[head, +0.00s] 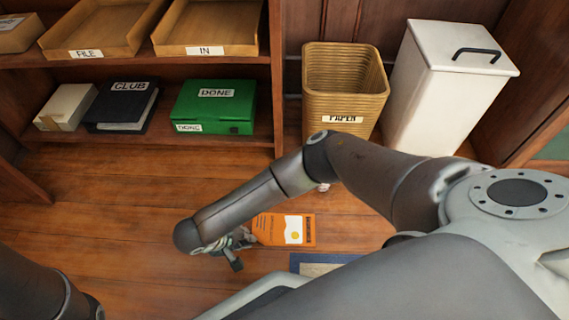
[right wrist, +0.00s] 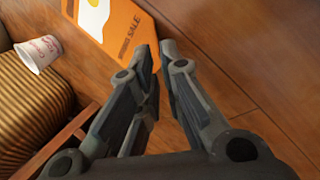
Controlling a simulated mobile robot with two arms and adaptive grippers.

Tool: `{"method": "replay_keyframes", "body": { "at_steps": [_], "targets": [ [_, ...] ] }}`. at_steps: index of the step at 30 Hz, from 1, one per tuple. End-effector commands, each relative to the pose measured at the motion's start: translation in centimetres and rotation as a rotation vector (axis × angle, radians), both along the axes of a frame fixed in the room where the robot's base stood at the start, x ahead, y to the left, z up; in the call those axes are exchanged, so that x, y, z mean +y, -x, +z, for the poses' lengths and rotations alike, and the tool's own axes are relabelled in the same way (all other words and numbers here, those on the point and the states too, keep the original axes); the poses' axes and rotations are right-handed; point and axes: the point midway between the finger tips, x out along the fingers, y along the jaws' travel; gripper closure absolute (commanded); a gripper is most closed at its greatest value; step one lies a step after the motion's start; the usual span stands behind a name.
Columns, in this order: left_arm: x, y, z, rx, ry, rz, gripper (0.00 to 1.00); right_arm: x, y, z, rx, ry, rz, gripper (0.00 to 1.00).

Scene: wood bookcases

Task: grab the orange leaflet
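The orange leaflet (head: 270,229), with a white panel and a yellow spot, lies on the wooden floor in the head view, just right of my right gripper (head: 237,259). In the right wrist view the leaflet (right wrist: 128,22) shows at the top, with the word SALE, beyond the fingertips and partly behind the left-hand finger. My right gripper (right wrist: 157,52) is partly open, with a narrow gap between its fingertips, and appears empty. My left arm shows at the lower left of the head view, but its gripper is out of frame.
A wicker basket (head: 345,85) labelled PAPER and a white lidded bin (head: 440,95) stand behind my right arm. A paper cup (right wrist: 38,52) lies by the basket. A blue-edged item (head: 300,260) is partly hidden. A shelf (head: 150,140) holds boxes. The left floor is clear.

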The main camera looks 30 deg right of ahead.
Motion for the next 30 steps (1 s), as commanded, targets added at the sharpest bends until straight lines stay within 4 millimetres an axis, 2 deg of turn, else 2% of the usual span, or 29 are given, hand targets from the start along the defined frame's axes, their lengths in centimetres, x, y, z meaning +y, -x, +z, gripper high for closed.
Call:
{"method": "replay_keyframes", "body": {
  "at_steps": [14, 23, 25, 30],
  "targets": [
    [0.0, 0.0, -4.3, 0.0, -0.001, 0.0, 0.86, -2.3, 0.0, -4.2, 0.001, -0.001, -0.002, 0.92],
    [0.0, 0.0, -4.3, 0.0, -0.001, 0.0, 0.86, -2.5, -0.1, -4.3, 0.001, -0.002, 0.0, 0.92],
    [0.0, 0.0, -4.3, 0.0, -0.001, 0.0, 0.86, -2.5, -0.1, -4.3, 0.001, -0.002, 0.0, 1.0],
    [0.0, 0.0, -4.3, 0.0, -0.001, 0.0, 0.86, -2.5, -0.1, -4.3, 0.001, -0.002, 0.0, 1.0]
  ]
}}
